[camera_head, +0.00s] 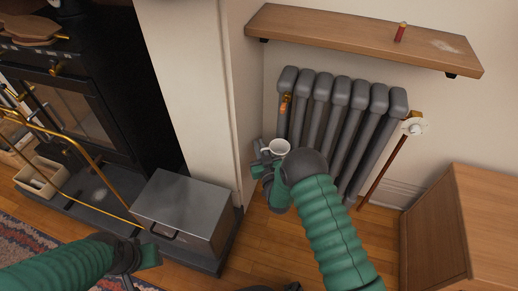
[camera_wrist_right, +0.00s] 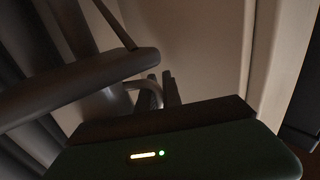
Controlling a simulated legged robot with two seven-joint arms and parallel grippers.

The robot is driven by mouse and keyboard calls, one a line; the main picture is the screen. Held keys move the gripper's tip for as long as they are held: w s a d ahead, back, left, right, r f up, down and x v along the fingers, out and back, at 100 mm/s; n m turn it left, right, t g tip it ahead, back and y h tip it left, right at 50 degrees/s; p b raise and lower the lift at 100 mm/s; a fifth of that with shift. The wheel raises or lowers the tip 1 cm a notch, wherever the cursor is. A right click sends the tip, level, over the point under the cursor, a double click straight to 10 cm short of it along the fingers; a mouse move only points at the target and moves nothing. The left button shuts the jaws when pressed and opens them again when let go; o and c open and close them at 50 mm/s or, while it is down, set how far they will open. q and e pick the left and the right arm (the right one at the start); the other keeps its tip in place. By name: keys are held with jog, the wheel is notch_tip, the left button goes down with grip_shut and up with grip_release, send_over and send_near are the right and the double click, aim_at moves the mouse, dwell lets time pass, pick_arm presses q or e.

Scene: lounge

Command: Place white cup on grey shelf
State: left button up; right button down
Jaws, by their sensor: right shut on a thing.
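The wall shelf (camera_head: 350,36) looks wooden brown, not grey. My left gripper (camera_head: 140,262) is low at the left, apart from the cup; its jaws are unclear.
A red cylinder (camera_head: 400,32) stands on the wall shelf towards its right. The grey radiator (camera_head: 345,105) is just below it. A grey metal box (camera_head: 188,205) sits on the hearth beside a black stove (camera_head: 85,95). A wooden cabinet (camera_head: 430,230) stands at the right.

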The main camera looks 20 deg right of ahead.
jog(key=c, duration=1.9)
grip_release()
jog(key=o, duration=0.4)
jog(key=s+r+g+p, duration=0.1)
jog(key=s+r+g, duration=0.3)
jog(key=s, duration=0.7)
jog(key=s+r+g+p, duration=0.2)
jog(key=s+g, duration=0.4)
jog(key=s, duration=0.6)
jog(key=s+r+g+p, duration=0.2)
jog(key=s+r+g, duration=0.3)
jog(key=s, duration=0.7)
jog(key=shift+d+r, duration=0.2)
jog(key=shift+r, duration=0.1)
